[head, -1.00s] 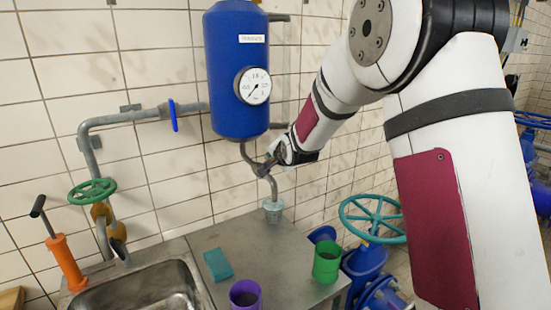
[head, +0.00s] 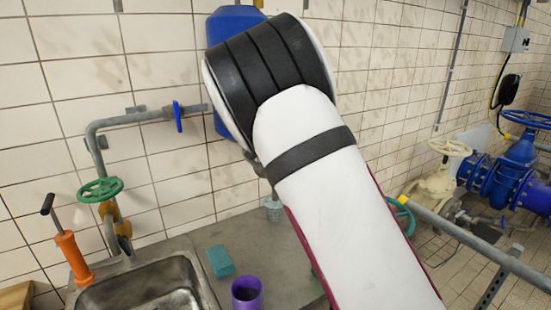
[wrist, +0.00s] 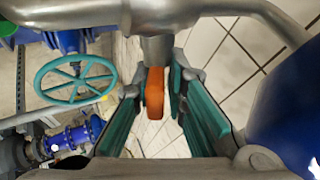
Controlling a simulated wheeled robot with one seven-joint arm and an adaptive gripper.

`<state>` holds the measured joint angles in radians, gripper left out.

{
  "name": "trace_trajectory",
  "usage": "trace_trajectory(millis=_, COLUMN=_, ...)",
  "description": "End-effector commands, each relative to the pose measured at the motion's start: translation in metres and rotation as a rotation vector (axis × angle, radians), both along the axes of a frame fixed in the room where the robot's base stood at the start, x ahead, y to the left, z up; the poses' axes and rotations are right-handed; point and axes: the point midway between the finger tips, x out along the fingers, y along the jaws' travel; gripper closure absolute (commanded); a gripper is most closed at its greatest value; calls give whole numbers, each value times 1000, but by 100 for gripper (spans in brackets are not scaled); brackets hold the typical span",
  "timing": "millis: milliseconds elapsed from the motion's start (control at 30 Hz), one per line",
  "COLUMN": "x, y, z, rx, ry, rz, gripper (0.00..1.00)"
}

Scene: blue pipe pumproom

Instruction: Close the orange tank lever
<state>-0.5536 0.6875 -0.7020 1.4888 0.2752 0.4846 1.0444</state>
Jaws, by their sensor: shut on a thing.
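The orange lever (wrist: 154,93) sits below a grey metal pipe fitting (wrist: 157,50) in the wrist view. My gripper (wrist: 156,100) has its teal-padded fingers on both sides of the lever and is shut on it. The blue tank (wrist: 292,118) fills the right edge of that view. The lever, the gauge and my gripper are hidden behind my arm there.
A teal handwheel (wrist: 75,80) lies left in the wrist view. In the head view, a steel counter (head: 275,265) holds a purple cup (head: 247,293), a teal sponge (head: 220,260) and a small grey cup (head: 273,209). A sink and an orange pump (head: 73,256) are at left.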

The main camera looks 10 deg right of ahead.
Motion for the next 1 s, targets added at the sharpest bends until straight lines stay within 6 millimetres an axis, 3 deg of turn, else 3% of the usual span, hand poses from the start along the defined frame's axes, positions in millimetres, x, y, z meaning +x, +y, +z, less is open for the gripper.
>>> trace_trajectory(millis=600, x=-4, y=-6, z=-6, rx=-15, ry=50, rz=-23, gripper=100)
trace_trajectory(millis=633, x=-4, y=-6, z=-6, rx=-15, ry=50, rz=-23, gripper=82)
trace_trajectory(millis=700, x=-4, y=-6, z=-5, rx=-15, ry=49, rz=-23, gripper=70)
trace_trajectory(millis=1000, x=-3, y=-2, z=-1, rx=-11, ry=39, rz=-19, gripper=70)
